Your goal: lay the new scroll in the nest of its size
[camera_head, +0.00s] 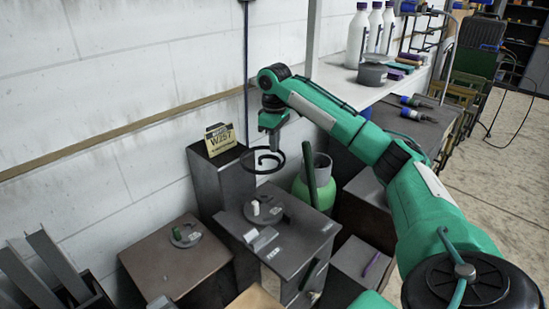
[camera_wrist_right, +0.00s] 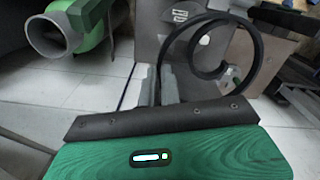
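A dark spiral scroll (camera_head: 262,172) hangs in the air below my right gripper (camera_head: 270,130), above a dark cabinet. The right gripper's fingers (camera_wrist_right: 160,85) are shut on the scroll's outer band, which shows as a large black curl (camera_wrist_right: 259,50) in the right wrist view. Below it, a round grey plate (camera_head: 252,217) with a white upright piece lies on the cabinet top (camera_head: 300,240). A similar plate (camera_head: 187,242) with a green piece lies on a brown cabinet at left. I cannot tell which of these is a nest. My left gripper is out of view.
A yellow sign (camera_head: 219,139) stands on a tall dark box (camera_head: 220,185) behind the scroll. A green cylinder (camera_head: 318,185) stands close to its right. White bottles (camera_head: 357,37) and a grey pot (camera_head: 372,75) are on the back shelf. A wall lies behind.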

